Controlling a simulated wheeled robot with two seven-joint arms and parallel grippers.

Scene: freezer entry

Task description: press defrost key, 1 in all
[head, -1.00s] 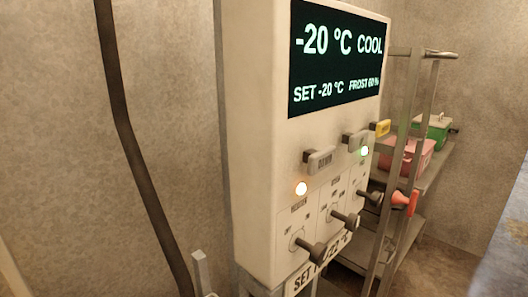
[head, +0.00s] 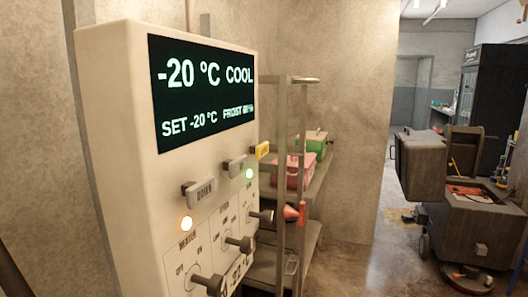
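A pale control panel (head: 118,120) fills the left of the head view, seen at an angle. Its dark display (head: 205,95) reads -20 °C COOL, SET -20 °C and FROST with a blurred percentage. Below it stick out a grey DOWN key (head: 199,192), another grey key (head: 236,166) and a yellow key (head: 262,150) at the far edge. The yellow key's lettering is too small to read, so I cannot tell if it is the defrost key. Neither gripper is in view.
Dark knobs (head: 240,244) protrude from the panel's lower part. Behind it stands a metal rack (head: 281,130) with a pink box (head: 293,172) and a green box (head: 313,143). A dark wheeled machine (head: 470,225) stands at the right. Open floor (head: 365,270) lies between.

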